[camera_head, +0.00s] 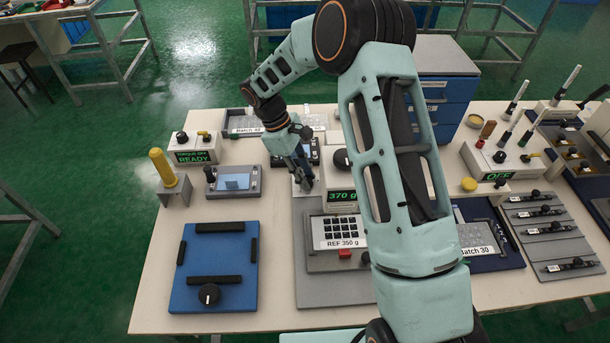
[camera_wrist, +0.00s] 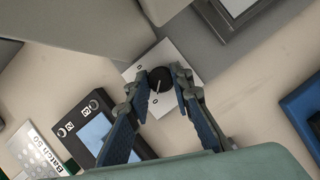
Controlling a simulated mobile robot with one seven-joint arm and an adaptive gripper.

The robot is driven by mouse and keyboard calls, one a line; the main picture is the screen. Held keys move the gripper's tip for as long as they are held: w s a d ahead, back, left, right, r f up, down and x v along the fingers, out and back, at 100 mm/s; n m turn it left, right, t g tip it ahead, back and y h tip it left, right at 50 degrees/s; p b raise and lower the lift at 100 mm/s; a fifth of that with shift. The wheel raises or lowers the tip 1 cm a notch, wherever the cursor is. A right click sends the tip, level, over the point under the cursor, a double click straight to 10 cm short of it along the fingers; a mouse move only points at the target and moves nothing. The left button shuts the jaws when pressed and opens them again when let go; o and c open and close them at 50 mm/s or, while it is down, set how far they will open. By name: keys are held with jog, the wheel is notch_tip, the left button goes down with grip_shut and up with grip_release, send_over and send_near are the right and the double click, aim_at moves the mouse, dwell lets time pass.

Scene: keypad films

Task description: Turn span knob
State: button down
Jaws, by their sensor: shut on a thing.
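The span knob (camera_wrist: 159,80) is a round black knob with a pale pointer line on a small white plate (camera_wrist: 183,53), seen in the wrist view. My gripper (camera_wrist: 160,84) has one finger on each side of the knob and is shut on it. In the head view my gripper (camera_head: 304,183) reaches down to the white plate, left of the scale's display (camera_head: 342,196), which reads 370 g. The knob is hidden behind the fingers there. Below the display, a keypad panel (camera_head: 335,233) carries the label REF 350 g.
A small device with a blue screen (camera_wrist: 97,131) lies close to my gripper. A blue board (camera_head: 216,268) with black bars and a knob lies at the left front. A box reading READY (camera_head: 195,157) and a yellow-handled tool (camera_head: 163,167) stand at the left. My arm covers the table's middle.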

jog(key=n+t, duration=0.1)
jog(key=n, duration=0.2)
jog(key=shift+s+n, duration=0.1)
jog(key=shift+n, duration=0.2)
jog(key=shift+n+t+b, duration=0.4)
jog(key=shift+n+t, duration=0.4)
jog(key=shift+n, duration=0.9)
jog(key=c, duration=1.7)
grip_release()
jog(key=v, duration=1.2)
jog(key=shift+s+a, duration=0.15)
jog(key=shift+a, duration=0.1)
